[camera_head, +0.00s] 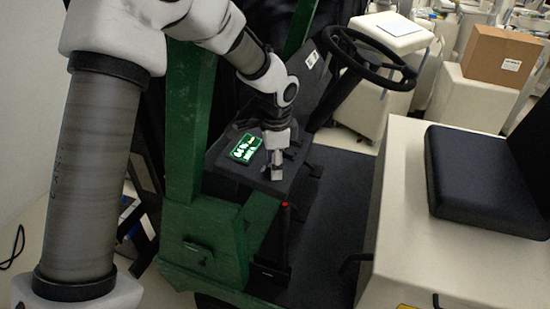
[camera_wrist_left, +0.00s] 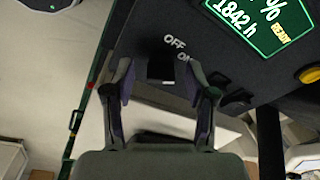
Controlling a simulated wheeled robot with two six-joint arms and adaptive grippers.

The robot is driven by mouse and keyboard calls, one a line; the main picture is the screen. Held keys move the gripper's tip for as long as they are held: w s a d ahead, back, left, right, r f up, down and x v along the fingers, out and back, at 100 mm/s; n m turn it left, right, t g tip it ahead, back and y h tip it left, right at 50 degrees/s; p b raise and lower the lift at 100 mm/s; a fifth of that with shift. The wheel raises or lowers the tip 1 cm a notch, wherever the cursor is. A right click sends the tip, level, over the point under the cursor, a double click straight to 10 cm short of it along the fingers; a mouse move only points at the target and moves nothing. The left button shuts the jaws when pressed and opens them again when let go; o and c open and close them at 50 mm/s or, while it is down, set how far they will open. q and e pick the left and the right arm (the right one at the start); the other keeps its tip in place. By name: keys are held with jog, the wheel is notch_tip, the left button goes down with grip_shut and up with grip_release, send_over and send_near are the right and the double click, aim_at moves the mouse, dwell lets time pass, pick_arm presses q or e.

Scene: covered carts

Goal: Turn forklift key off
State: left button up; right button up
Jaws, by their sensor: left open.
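The forklift's dark control panel (camera_head: 228,165) stands left of the steering wheel. A small black block, apparently the key (camera_wrist_left: 161,67), sits on the panel below the white OFF label (camera_wrist_left: 174,42), with the ON label (camera_wrist_left: 184,58) to its right. My left gripper (camera_head: 277,172) is at the panel, right of the lit green display (camera_head: 245,148). In the left wrist view my left gripper (camera_wrist_left: 160,82) is open, with one finger on each side of the key. Finger contact with the key cannot be told. In the head view the gripper hides the key. My right gripper is not seen.
A black steering wheel (camera_head: 368,58) stands behind the panel. A green post (camera_head: 190,125) rises left of it, and a red-topped lever (camera_head: 284,230) stands below. A black seat (camera_head: 485,180) is at the right. A yellow button (camera_wrist_left: 309,75) shows on the panel.

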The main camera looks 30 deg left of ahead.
pick_arm(q)
jog(key=shift+w+f, duration=0.45)
jog(key=shift+w, duration=0.15)
jog(key=shift+s+d+r, duration=0.1)
jog(key=shift+s, duration=0.05)
jog(key=shift+c, duration=0.3)
jog(key=shift+s+r, duration=0.2)
jog(key=shift+s, duration=0.1)
jog(key=c, duration=0.6)
jog(key=shift+s, duration=0.1)
grip_shut()
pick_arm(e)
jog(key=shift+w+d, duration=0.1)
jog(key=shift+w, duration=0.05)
